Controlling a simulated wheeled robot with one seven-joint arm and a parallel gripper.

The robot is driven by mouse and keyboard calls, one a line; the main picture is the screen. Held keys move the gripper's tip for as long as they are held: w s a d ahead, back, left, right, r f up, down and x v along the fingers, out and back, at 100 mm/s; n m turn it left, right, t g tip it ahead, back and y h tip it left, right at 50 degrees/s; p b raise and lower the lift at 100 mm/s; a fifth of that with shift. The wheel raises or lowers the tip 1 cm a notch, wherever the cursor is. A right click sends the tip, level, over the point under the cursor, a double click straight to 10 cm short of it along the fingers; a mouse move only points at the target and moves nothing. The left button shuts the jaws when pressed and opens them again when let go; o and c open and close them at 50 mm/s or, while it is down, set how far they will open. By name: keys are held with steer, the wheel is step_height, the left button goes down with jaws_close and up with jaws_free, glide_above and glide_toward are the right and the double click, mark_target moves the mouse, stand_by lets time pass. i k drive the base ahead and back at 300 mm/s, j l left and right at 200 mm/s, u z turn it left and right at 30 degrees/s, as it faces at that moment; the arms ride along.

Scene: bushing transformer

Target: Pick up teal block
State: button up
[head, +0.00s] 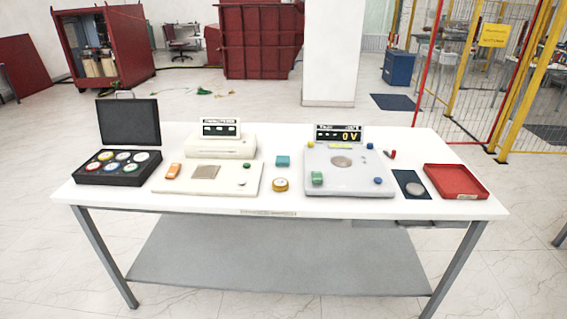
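The teal block (283,161) sits on the white table (290,207), in the gap between the cream device on the left and the grey device on the right. It stands apart from both, behind a round yellow-rimmed object (280,185). My gripper is not in view.
The cream device (230,185) and grey device (350,187) carry upright displays. An open black case (113,180) with several round pieces stands left. A dark pad (408,180) and red tray (457,182) lie right. The front table edge is mostly clear.

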mark_target(282, 161)
steer(key=i+u, duration=0.85)
steer(key=i+l+u, duration=0.85)
steer(key=i+j, duration=0.1)
